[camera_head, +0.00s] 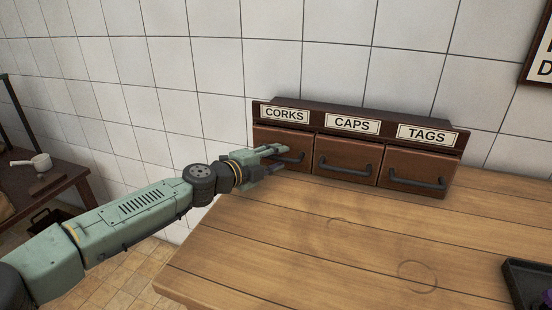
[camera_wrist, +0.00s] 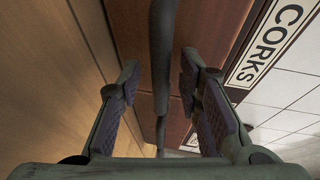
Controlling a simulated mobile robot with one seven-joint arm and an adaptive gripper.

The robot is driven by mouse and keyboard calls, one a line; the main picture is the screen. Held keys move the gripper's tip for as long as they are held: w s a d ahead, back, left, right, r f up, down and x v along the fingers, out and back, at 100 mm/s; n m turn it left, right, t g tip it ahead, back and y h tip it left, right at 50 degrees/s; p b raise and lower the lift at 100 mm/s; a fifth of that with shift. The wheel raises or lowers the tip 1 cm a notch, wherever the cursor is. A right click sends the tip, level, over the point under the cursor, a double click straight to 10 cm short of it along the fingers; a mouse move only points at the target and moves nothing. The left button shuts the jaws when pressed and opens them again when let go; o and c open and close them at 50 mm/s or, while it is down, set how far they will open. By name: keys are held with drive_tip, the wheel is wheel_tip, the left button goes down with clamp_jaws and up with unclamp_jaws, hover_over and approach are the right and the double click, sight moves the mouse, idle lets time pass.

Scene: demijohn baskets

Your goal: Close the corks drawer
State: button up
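The corks drawer (camera_head: 300,142) is the left one of three brown drawers, under the CORKS label (camera_head: 284,115). Its front looks about level with the caps drawer beside it; a small gap cannot be told, as my gripper hides part of it. My gripper (camera_head: 284,158) is at this drawer's front. In the wrist view my gripper (camera_wrist: 160,72) has its two fingers apart, one on each side of the dark bar handle (camera_wrist: 162,40). Neither finger is visibly closed on the handle. The CORKS label (camera_wrist: 268,42) is at the right there.
The caps drawer (camera_head: 340,155) and tags drawer (camera_head: 412,166) appear shut, each with a dark handle. The wooden table top (camera_head: 330,230) in front is mostly clear. A black tray (camera_head: 525,285) is at the right edge. The tiled wall (camera_head: 310,50) stands behind.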

drive_tip(key=v, duration=1.1)
drive_tip(key=shift+s+a, duration=0.25)
drive_tip(key=shift+s, duration=0.05)
